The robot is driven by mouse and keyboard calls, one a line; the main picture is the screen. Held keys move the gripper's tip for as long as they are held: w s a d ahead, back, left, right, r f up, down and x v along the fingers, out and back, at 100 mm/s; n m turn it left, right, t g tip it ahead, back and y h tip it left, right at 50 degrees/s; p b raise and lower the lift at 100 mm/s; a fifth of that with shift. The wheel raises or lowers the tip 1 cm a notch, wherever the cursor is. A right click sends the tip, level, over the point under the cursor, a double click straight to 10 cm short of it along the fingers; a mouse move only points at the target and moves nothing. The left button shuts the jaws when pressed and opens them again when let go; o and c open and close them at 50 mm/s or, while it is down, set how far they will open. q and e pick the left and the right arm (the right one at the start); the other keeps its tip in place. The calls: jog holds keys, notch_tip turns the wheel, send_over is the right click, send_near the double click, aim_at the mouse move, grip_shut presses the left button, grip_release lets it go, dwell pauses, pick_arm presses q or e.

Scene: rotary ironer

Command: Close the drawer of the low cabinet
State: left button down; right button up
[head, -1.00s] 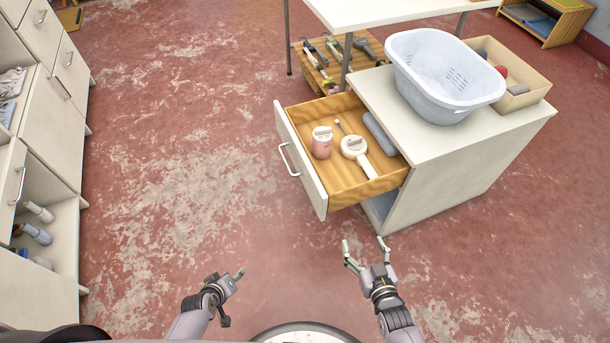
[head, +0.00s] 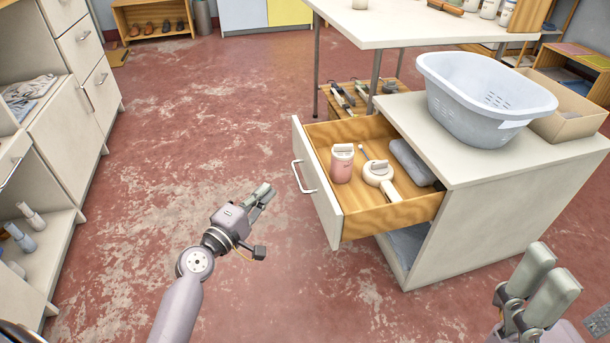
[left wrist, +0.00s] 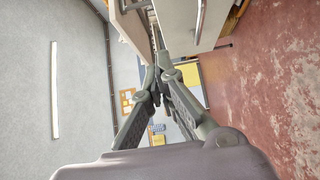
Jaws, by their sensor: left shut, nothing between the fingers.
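The low cabinet (head: 480,222) stands at the right with its drawer (head: 410,213) pulled out to the left. The drawer's pale front panel (head: 318,190) carries a metal handle (head: 302,177). Inside lie a pink jar, a white round item with a handle, and a grey roll. My left gripper (head: 265,192) is shut and empty, a little left of the handle and apart from it. In the left wrist view its fingers (left wrist: 158,68) meet, with a pale panel and handle beyond. My right gripper (head: 548,275) is low at the right, by the cabinet's near side; its finger gap is unclear.
A grey-blue basket (head: 485,100) and a cardboard box (head: 570,118) stand on the cabinet top. A white table (head: 400,28) is behind it. Shelves and drawers (head: 75,120) line the left side. The red floor left of the drawer is clear.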

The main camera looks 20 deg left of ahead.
pick_arm(q)
jog(key=b, duration=0.2)
send_over(301, 186)
jog(key=s+a, duration=0.2)
jog(key=a, duration=0.2)
jog(key=d, duration=0.1)
jog(key=w+d, duration=0.2)
jog(key=shift+d+f, duration=0.1)
jog(key=shift+d, duration=0.25)
